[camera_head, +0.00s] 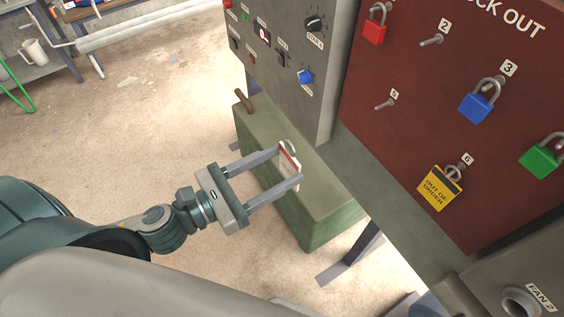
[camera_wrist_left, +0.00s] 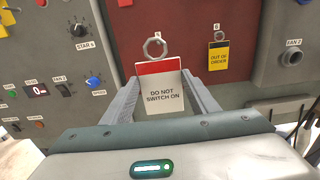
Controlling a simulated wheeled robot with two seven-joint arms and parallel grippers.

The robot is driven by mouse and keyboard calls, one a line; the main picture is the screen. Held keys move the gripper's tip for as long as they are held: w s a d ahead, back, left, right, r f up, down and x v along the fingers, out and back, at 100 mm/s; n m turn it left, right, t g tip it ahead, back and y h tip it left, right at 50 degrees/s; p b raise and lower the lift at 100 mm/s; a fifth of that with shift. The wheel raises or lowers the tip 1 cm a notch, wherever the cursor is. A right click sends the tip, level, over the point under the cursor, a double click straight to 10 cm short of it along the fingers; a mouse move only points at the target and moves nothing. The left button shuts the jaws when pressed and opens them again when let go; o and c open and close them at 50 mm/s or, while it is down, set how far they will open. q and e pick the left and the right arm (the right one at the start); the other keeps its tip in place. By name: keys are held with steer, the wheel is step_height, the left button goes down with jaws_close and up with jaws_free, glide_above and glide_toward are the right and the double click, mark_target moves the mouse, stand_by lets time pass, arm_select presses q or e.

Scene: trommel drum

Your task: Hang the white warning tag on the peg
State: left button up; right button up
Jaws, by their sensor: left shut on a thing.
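My left gripper (camera_head: 287,166) is shut on the white warning tag (camera_head: 287,157), with one finger on each side of it. In the left wrist view the tag (camera_wrist_left: 161,96) is upright, with a red top band, the words "DO NOT SWITCH ON" and a metal ring (camera_wrist_left: 154,49) above. Two bare pegs show on the dark red lockout board (camera_head: 408,135): peg 2 (camera_head: 431,40) and peg 5 (camera_head: 384,104). The tag is apart from both, lower and to the left in the head view. In the wrist view the ring overlaps label 5, and that peg is hard to make out.
Red (camera_head: 375,27), blue (camera_head: 477,104) and green (camera_head: 541,158) padlocks hang on the board. A yellow "OUT OF ORDER" tag (camera_head: 439,188) hangs at peg 6. A grey control panel (camera_head: 315,75) juts out left of the board. A green box (camera_head: 322,215) stands below.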

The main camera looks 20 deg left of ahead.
arm_select(q)
steer(key=shift+p+v, duration=0.3)
steer(key=shift+v, duration=1.8)
arm_select(e)
steer(key=shift+r, duration=0.4)
arm_select(q)
steer(key=shift+w, duration=0.1)
arm_select(e)
steer(key=shift+a, duration=0.1)
